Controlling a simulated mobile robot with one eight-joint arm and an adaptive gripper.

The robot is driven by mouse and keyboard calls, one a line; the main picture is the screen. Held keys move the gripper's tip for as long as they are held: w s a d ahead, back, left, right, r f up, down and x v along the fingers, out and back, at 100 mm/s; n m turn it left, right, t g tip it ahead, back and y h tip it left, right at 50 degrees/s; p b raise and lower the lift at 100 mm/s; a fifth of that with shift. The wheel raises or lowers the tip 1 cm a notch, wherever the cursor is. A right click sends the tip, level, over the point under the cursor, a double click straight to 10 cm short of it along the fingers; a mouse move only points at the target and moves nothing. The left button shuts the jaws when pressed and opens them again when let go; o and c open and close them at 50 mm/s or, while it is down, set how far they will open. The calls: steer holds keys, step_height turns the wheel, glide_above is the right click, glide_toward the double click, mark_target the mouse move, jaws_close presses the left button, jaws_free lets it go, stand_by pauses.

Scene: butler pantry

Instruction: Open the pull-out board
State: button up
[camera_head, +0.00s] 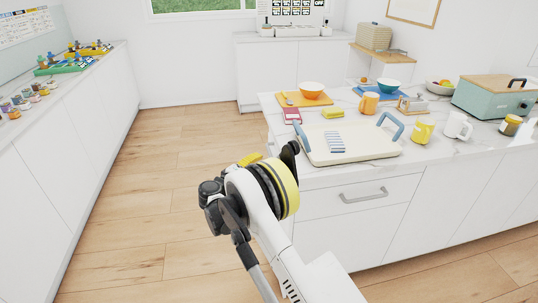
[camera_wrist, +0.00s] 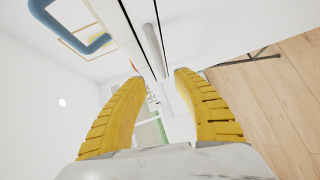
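In the wrist view a narrow white front (camera_wrist: 139,20) lies between two dark gaps below the countertop; it looks like the pull-out board's front. A grey bar handle (camera_wrist: 153,48) runs along it. My gripper (camera_wrist: 160,80) is open, with its two yellow fingers apart. The handle's near end shows just beyond and between the fingertips; I cannot tell whether they touch it. In the head view my gripper (camera_head: 251,159) is at the island's left end, mostly behind my wrist. The board's front and handle are hidden there.
A cream tray (camera_head: 350,151) with blue handles stands on the island counter near my wrist, among mugs, bowls and a green bread box (camera_head: 490,98). A drawer handle (camera_head: 363,195) juts from the near side. The wooden floor (camera_head: 160,180) left of the island is clear.

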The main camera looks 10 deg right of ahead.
mark_target(270, 152)
steer(key=b+x, duration=0.3)
steer(key=x, duration=0.6)
steer(key=shift+w+d, duration=0.15)
steer(key=shift+d, duration=0.05)
jaws_close()
